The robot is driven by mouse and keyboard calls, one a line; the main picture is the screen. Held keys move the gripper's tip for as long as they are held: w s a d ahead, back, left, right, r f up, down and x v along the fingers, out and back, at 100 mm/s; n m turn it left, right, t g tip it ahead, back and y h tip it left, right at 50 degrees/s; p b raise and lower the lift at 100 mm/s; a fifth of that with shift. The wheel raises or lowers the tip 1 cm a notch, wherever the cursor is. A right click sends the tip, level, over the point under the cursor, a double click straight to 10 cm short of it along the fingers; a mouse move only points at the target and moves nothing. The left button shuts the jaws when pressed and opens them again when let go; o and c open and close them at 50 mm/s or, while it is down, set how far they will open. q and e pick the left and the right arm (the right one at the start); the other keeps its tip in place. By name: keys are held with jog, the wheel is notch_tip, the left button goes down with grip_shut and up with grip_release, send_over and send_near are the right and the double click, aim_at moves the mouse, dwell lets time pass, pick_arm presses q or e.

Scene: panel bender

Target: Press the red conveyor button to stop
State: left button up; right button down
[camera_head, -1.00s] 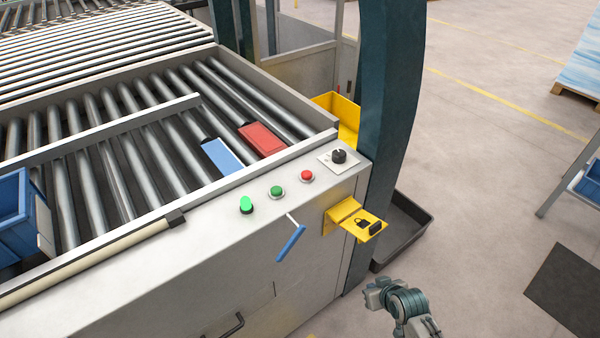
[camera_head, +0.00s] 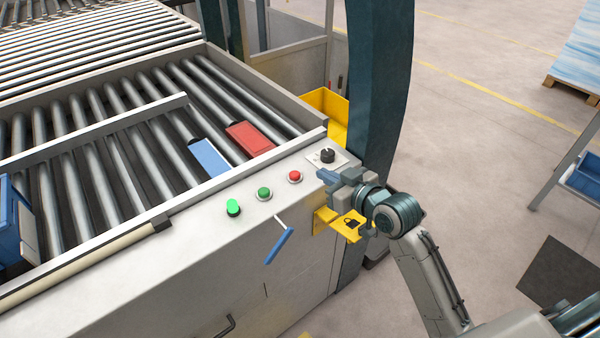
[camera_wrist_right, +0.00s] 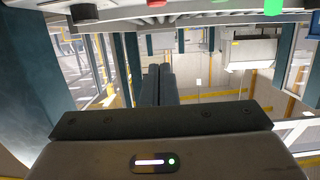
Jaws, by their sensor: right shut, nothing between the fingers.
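The red button (camera_head: 294,176) sits on the pale top edge of the conveyor housing, right of the green button (camera_head: 264,193). In the right wrist view the red button (camera_wrist_right: 156,3) is at the top edge. My right gripper (camera_head: 324,177) is shut and empty. Its fingertips are just right of the red button, with a visible gap between them. In the right wrist view my right gripper's fingers (camera_wrist_right: 157,70) are together. My left gripper is not in view.
A lit green lamp (camera_head: 233,208) is left of the buttons, and a black rotary knob (camera_head: 327,156) is right of them. A yellow bracket with a padlock (camera_head: 345,224) is below my right gripper. A blue-handled lever (camera_head: 279,244) hangs on the front. A dark post (camera_head: 378,90) stands behind.

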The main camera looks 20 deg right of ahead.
jog(key=p, duration=0.3)
send_over(301, 183)
jog(key=shift+s+f, duration=0.25)
jog(key=shift+f, duration=0.75)
jog(key=f, duration=0.1)
jog(key=f+p, duration=0.1)
jog(key=f, duration=0.1)
jog(key=shift+w+f, duration=0.25)
jog(key=shift+f, duration=0.5)
